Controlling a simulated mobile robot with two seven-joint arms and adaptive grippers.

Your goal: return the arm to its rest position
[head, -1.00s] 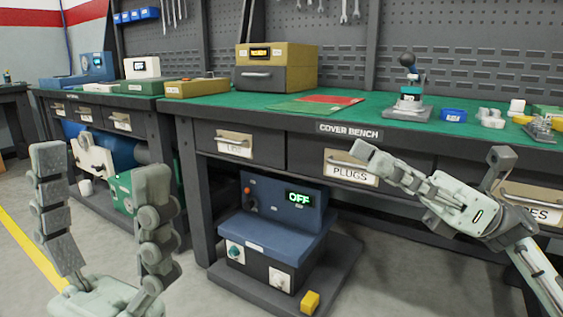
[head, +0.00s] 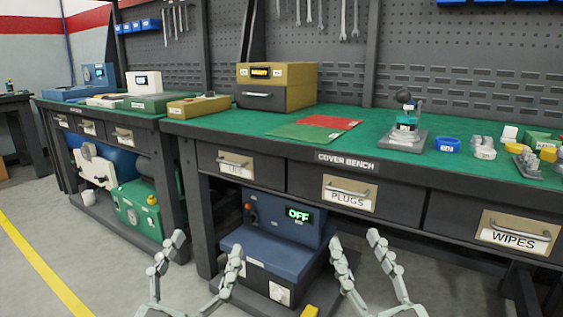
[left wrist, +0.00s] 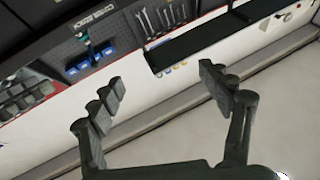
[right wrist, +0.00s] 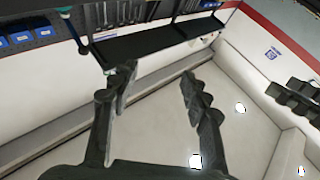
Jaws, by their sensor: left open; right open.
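My left gripper (head: 200,262) is open and empty, low in the head view in front of the bench's drawers. My right gripper (head: 360,258) is open and empty beside it, to its right, with a gap between the two. Both point upward. In the left wrist view my left gripper's fingers (left wrist: 163,92) stand wide apart with nothing between them. In the right wrist view my right gripper's fingers (right wrist: 158,78) are also apart and empty. Neither gripper appears to touch the bench.
The cover bench (head: 225,123) has drawers marked PLUGS (head: 348,194) and WIPES (head: 515,236). A blue unit reading OFF (head: 278,232) sits below it. A yellow box (head: 276,86), red and green mats (head: 300,133) and small parts stand on top. Grey floor is open at left.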

